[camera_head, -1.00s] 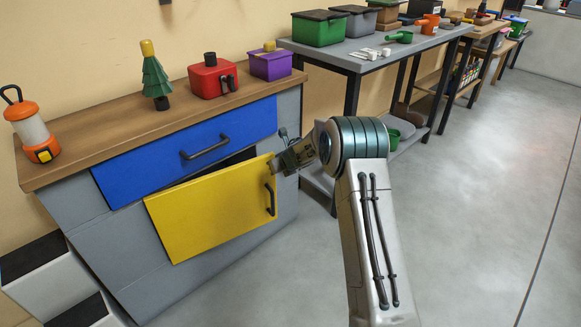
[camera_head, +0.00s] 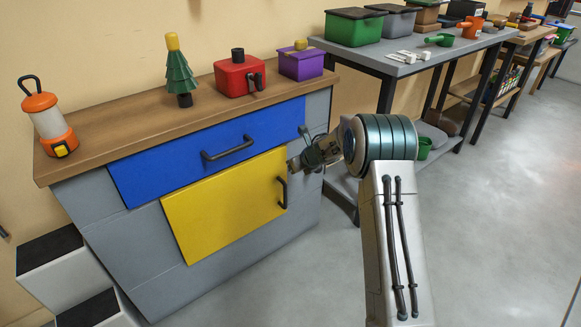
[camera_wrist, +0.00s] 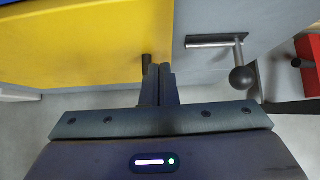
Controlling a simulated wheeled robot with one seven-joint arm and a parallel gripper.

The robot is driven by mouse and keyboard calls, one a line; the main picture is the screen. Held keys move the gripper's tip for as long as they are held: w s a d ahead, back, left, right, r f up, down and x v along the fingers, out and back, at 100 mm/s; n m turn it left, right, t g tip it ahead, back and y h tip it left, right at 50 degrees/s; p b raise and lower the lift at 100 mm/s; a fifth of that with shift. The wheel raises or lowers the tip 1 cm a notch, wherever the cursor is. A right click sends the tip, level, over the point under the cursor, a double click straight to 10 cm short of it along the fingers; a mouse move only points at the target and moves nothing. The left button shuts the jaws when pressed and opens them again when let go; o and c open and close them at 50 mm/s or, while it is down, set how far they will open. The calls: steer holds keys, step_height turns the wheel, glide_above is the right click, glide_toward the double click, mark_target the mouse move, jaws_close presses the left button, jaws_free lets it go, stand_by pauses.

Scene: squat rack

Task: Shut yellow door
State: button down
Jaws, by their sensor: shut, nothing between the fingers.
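The yellow door (camera_head: 225,208) is on the front of the grey cabinet, below the blue drawer (camera_head: 180,165). It now sits about flush with the cabinet front, with no dark gap showing. Its dark handle (camera_head: 283,192) is at its right edge. My gripper (camera_head: 294,163) is at the upper right corner of the door. In the wrist view my gripper (camera_wrist: 158,72) has its fingers together and empty, near the yellow door (camera_wrist: 80,45) and its right edge. I cannot tell whether the fingertips touch the door.
The wooden top (camera_head: 130,125) holds a lantern (camera_head: 48,118), a small tree (camera_head: 180,75), a red box (camera_head: 238,78) and a purple box (camera_head: 300,63). Black-topped steps (camera_head: 50,250) stand at left. A grey workbench (camera_head: 400,68) stands at right. The floor in front is clear.

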steer(key=s+d+r+m+t+h+p, duration=0.15)
steer(key=s+d+r+m+p, duration=0.45)
steer(key=r, duration=0.6)
steer(key=s+d+r+m+h+p, duration=0.35)
steer(key=s+r+m+p, duration=0.2)
steer(key=r+m, duration=0.5)
steer(key=s+d+r+m+t+h+p, duration=0.15)
steer(key=s+d+r+m+p, duration=0.45)
steer(key=r, duration=0.8)
steer(key=s+d+r+m+g+h+p, duration=0.1)
steer(key=s+r+m+g+p, duration=0.1)
steer(key=s+r+m+p, duration=0.35)
steer(key=s+d+r+m+g+h+p, duration=0.1)
steer(key=s+r+m+g+p, duration=0.15)
steer(key=s+m, duration=0.65)
steer(key=s+a+m+g+y+p, duration=0.1)
steer(key=s+a+m+p, duration=0.1)
steer(key=s, duration=0.5)
steer(key=s+a+r+m+g+y+p, duration=0.1)
steer(key=s+a+m+g+y+p, duration=0.1)
steer(key=s, duration=0.6)
steer(key=a+m+p, duration=0.1)
steer(key=m, duration=0.1)
steer(key=shift+s+r+m, duration=0.2)
steer(key=shift+r+m, duration=0.05)
steer(key=shift+m, duration=0.15)
